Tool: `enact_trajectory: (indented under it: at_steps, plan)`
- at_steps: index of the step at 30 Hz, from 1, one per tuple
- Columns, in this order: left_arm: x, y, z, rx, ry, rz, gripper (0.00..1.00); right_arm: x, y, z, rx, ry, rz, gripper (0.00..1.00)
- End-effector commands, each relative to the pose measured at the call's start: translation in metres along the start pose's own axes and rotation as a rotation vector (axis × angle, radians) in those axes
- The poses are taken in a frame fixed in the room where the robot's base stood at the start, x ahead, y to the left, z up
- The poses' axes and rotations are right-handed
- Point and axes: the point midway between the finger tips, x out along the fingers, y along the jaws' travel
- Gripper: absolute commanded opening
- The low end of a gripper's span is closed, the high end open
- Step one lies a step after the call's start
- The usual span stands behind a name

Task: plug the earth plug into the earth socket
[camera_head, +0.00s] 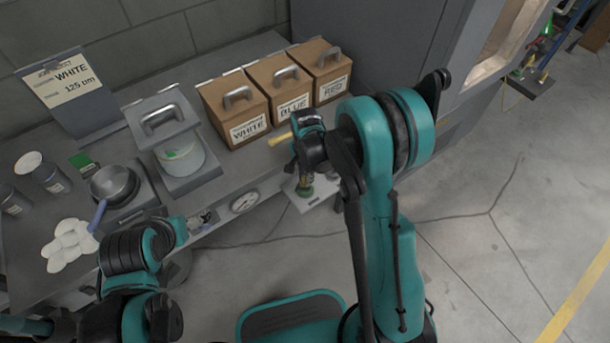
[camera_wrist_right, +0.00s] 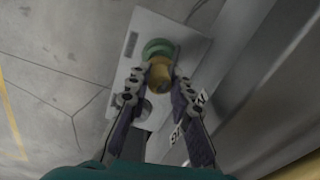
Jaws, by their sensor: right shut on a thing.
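My right gripper (camera_wrist_right: 160,82) is shut on a brass-yellow round piece, which I take for the earth plug (camera_wrist_right: 160,76). A green round part (camera_wrist_right: 158,48) shows just beyond it, over a pale plate (camera_wrist_right: 186,46); I cannot tell whether that is the plug's end or a separate part. A dark round ring (camera_wrist_right: 144,108) on the plate, perhaps the earth socket, is partly hidden by a finger. In the head view the plate (camera_head: 322,192) is low beside the bench, below my right wrist. My left gripper (camera_head: 203,218) is near the bench's front edge; its jaws are unclear.
The bench (camera_head: 225,190) carries three brown hooded boxes (camera_head: 235,104), a grey hood (camera_head: 160,112) over a white pot, a pan (camera_head: 112,184) and tins. A round dial (camera_head: 244,202) is on its front. A grey cabinet (camera_head: 385,40) stands right of it.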

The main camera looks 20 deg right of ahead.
Motion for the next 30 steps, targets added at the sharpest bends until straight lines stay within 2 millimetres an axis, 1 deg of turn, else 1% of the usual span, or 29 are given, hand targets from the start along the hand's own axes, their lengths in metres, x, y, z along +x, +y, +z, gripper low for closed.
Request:
enact_trajectory:
  at_steps: [30]
  plan:
    - [0.014, 0.000, 0.010, 0.000, 0.000, 0.000, 0.86, 0.021, 0.000, 0.000, 0.000, 0.000, 0.000, 0.00]
